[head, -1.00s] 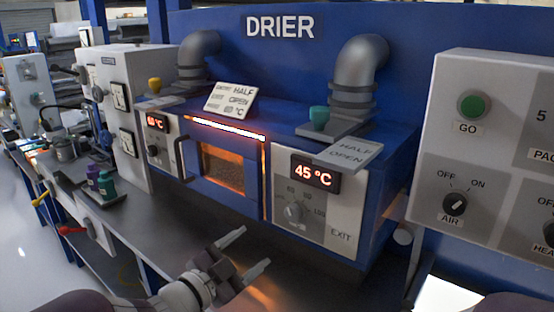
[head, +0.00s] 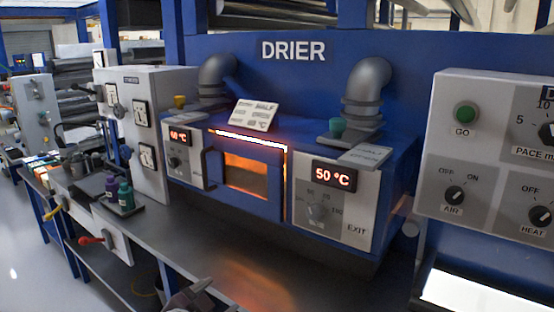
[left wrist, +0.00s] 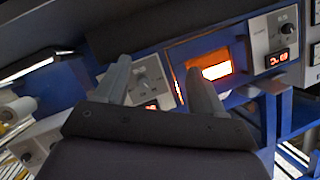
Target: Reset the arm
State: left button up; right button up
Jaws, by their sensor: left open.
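My left gripper (head: 201,295) is at the bottom edge of the head view, mostly cut off, in front of and below the drier. In the left wrist view its two fingers (left wrist: 160,82) stand apart with nothing between them, so it is open and empty. The blue drier (head: 355,225) has a glowing window (head: 246,176) in its front door. Its right-hand display (head: 333,177) reads 50 °C, above a grey knob (head: 318,211) on the panel marked EXIT. My right gripper is not in view.
A grey control panel (head: 480,205) with a green GO button (head: 465,114) stands at the right. Green and purple bottles (head: 125,195) stand on a tray at the left. The dark bench top (head: 190,250) in front of the drier is largely clear.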

pick_arm(q)
jog(key=s+a+f+n+g+y, duration=0.5)
jog(key=s+a+f+n+g, duration=0.15)
jog(key=s+f, duration=0.2)
jog(key=s+f+n+g, duration=0.4)
jog(key=s+g, duration=0.1)
jog(key=s, duration=0.6)
notch_tip(320, 180, up, 13)
jog(key=p, duration=1.2)
jog(key=shift+p, duration=0.4)
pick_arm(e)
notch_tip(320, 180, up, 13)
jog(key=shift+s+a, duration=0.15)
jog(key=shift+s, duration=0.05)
